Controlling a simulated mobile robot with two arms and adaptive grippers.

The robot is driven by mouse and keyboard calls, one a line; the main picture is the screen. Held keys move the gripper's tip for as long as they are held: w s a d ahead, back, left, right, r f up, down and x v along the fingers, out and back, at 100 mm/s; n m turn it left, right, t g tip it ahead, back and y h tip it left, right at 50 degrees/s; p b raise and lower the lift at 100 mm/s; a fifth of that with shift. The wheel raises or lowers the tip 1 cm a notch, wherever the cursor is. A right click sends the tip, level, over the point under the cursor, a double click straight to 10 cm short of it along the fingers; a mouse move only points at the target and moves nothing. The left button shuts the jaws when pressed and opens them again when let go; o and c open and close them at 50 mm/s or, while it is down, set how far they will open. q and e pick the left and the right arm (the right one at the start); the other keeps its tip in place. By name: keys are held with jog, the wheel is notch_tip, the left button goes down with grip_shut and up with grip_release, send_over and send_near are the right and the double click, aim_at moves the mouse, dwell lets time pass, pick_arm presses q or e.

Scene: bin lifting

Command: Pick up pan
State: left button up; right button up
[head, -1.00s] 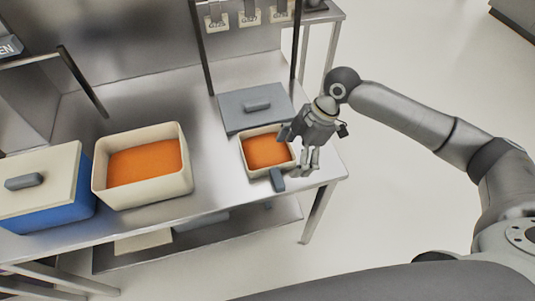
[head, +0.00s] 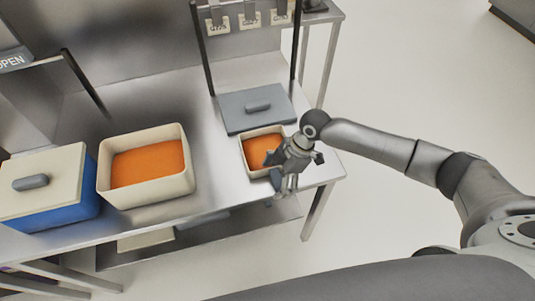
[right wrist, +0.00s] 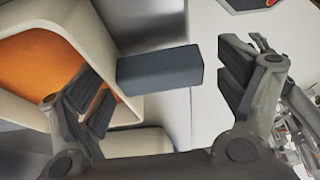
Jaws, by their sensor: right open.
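The pan is a small square cream container with orange contents and a dark blue-grey handle. In the head view the pan (head: 245,153) stands near the right front of the steel table, its handle pointing toward the front edge. In the right wrist view the pan (right wrist: 75,20) fills the left side and its handle (right wrist: 160,70) lies between my open fingers. My right gripper (right wrist: 165,95) is open around the handle, apart from it on the right side. In the head view the right gripper (head: 280,178) covers part of the pan and handle. My left gripper is not in view.
A grey lid (head: 258,108) with a handle lies behind the pan. A larger cream bin (head: 150,195) with orange contents stands to the left. A blue bin with a cream lid (head: 60,180) is at the far left. Rack posts stand behind the pan.

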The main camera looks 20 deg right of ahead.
jog(key=c, duration=1.1)
jog(key=shift+r, duration=0.15)
